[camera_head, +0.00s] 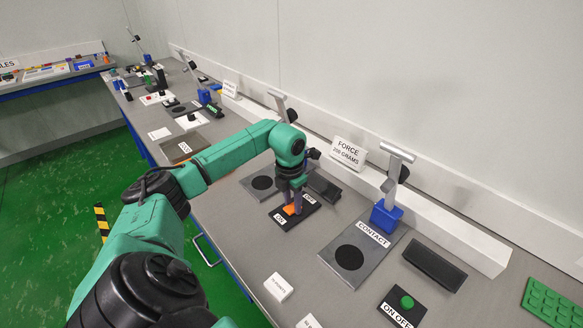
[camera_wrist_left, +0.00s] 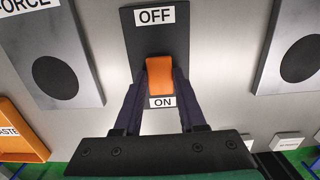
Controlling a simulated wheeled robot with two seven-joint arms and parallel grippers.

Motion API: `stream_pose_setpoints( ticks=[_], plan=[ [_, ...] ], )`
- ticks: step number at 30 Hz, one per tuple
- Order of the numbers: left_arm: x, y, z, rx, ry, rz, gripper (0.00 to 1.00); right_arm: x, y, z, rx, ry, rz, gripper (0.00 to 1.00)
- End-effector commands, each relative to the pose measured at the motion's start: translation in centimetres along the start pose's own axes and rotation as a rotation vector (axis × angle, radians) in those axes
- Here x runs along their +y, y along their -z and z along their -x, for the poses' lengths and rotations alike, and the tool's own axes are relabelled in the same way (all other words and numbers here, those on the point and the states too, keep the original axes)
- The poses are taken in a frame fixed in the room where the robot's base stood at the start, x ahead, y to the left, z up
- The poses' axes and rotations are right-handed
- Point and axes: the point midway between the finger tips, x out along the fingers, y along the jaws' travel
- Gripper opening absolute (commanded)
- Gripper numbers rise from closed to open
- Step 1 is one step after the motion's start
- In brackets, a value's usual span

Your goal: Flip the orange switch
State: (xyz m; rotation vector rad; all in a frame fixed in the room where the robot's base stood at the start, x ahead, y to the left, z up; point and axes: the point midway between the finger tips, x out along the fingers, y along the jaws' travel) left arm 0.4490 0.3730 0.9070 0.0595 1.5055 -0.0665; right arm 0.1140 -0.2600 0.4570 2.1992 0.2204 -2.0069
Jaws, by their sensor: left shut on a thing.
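The orange switch (camera_head: 290,210) sits on a black plate marked OFF and ON on the bench. It also shows in the left wrist view (camera_wrist_left: 159,76), between the OFF label above and the ON label below. My left gripper (camera_head: 291,202) reaches down onto the plate, and its two dark fingers (camera_wrist_left: 160,90) stand on either side of the switch, shut on it. The fingers partly hide the switch in the head view. Which way the switch is tilted is hard to tell. My right gripper is in neither view.
Right of the switch plate is a grey CONTACT plate (camera_head: 378,266) with a blue block and stand. Behind it are a dark block (camera_head: 323,187) and a FORCE sign (camera_head: 348,152). A green button on an ON OFF plate (camera_head: 387,309) is at front right. An orange tray (camera_wrist_left: 18,135) shows in the wrist view.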

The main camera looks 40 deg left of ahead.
Motion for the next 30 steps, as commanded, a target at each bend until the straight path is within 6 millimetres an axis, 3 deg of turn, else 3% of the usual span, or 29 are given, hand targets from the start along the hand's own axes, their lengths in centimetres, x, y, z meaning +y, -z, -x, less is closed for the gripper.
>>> stream_pose_setpoints(
  ticks=[1,13,14,16,26,30],
  plan=[
    [0.1,-0.5,0.8,0.014,-0.001,0.004,0.0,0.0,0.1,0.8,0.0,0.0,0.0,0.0],
    [0.1,-0.4,0.2,0.066,-0.006,-0.001,0.0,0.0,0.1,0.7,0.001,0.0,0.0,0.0],
    [0.1,-0.4,0.2,0.066,-0.006,-0.001,0.44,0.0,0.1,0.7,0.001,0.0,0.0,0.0],
    [0.1,-0.4,0.2,0.067,-0.006,-0.001,0.7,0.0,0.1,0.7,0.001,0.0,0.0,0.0],
    [0.0,-0.3,0.1,0.069,-0.003,-0.004,0.7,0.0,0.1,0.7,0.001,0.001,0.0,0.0],
    [0.0,-0.5,1.3,0.066,-0.004,-0.004,0.7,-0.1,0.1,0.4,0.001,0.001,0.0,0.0]
  ],
)
